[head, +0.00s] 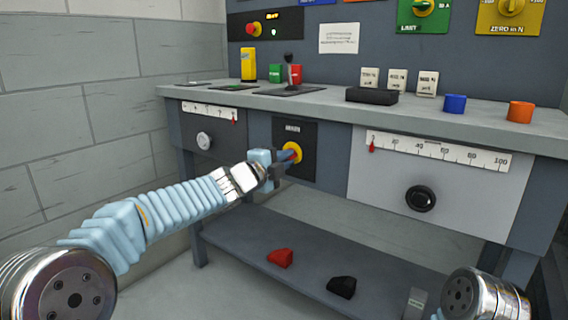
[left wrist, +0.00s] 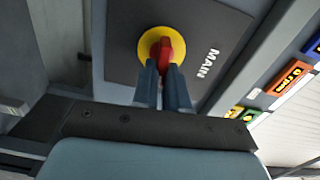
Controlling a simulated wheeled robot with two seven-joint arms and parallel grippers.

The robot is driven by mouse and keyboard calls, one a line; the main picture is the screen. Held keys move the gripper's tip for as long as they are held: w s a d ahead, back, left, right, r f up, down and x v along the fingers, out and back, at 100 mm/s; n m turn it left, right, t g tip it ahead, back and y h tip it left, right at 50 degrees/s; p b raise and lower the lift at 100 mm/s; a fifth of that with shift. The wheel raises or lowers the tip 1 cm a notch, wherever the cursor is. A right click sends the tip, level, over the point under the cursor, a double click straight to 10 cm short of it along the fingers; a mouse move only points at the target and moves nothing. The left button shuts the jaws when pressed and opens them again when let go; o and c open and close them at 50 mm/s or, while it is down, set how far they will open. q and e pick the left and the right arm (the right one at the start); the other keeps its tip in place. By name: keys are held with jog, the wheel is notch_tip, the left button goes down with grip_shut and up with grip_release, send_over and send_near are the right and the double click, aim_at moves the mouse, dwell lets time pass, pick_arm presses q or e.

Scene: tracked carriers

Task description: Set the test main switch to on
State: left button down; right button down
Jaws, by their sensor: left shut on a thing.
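The main switch is a yellow disc (head: 297,158) with a red handle, on a black plate marked MAIN (head: 309,134) on the front of the bench. In the left wrist view the red handle (left wrist: 165,55) stands across the yellow disc (left wrist: 147,44), slightly tilted to the line of the lettering. My left gripper (head: 290,155) is at the switch, its two fingers (left wrist: 163,77) shut on the handle and partly hiding it. No on or off marks are legible. My right gripper is not in view.
The bench top (head: 330,102) above bears a dark lever (head: 290,72), small coloured blocks and white labelled blocks. A black knob (head: 420,198) is on the grey panel to the right. A red block (head: 281,258) and a black block (head: 342,287) lie on the lower shelf.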

pick_arm(q)
jog(key=shift+f+m, duration=0.15)
jog(key=shift+m, duration=0.45)
jog(key=c, duration=1.2)
grip_release()
jog(key=shift+o, duration=0.2)
jog(key=shift+s, duration=0.1)
jog(key=v, duration=1.3)
jog(key=shift+s+a, duration=0.25)
